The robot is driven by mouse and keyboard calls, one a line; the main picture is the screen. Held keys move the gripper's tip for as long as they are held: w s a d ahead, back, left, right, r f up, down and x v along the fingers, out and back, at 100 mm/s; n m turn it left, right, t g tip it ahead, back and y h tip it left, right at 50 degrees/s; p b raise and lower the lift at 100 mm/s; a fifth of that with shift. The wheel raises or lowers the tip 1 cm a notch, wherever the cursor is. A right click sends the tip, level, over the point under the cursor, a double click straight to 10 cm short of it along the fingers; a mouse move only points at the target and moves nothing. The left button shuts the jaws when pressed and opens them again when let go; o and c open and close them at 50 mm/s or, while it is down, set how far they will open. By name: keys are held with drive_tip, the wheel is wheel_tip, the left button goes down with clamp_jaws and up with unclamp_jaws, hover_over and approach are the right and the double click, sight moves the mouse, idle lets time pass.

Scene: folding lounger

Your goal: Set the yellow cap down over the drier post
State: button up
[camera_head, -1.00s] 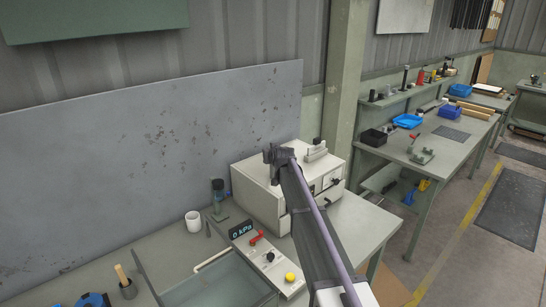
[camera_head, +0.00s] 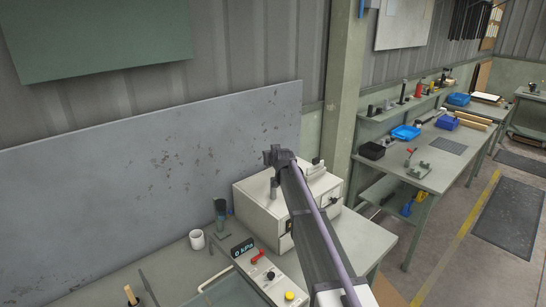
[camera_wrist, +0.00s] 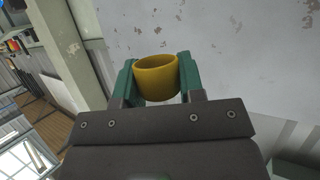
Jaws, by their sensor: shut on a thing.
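My gripper (camera_head: 279,155) is up above the white cabinet, well above the bench, in the head view. In the wrist view its two green fingers (camera_wrist: 157,80) are shut on the yellow cap (camera_wrist: 157,84), a short hollow cup with its open rim toward the top of that picture. The cap cannot be made out in the head view. A dark green upright cylinder (camera_head: 220,211) stands on the bench left of the cabinet. I cannot tell for certain which is the drier post. My gripper is apart from both.
The white cabinet (camera_head: 257,212) has a fitting on top. A grey board (camera_head: 120,170) stands behind the bench.

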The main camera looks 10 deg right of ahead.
drive_tip(key=shift+r, duration=0.25)
drive_tip(key=shift+f+b, duration=0.35)
drive_tip(key=shift+f, duration=0.15)
wheel_tip(320, 180, down, 7)
drive_tip(key=b, duration=0.7)
drive_tip(key=shift+f+b, duration=0.1)
drive_tip(key=shift+b, duration=0.2)
drive_tip(key=shift+f+b, duration=0.7)
idle(1.6)
drive_tip(key=o, duration=1)
drive_tip(key=shift+o, duration=0.2)
drive_tip(key=shift+s, duration=0.1)
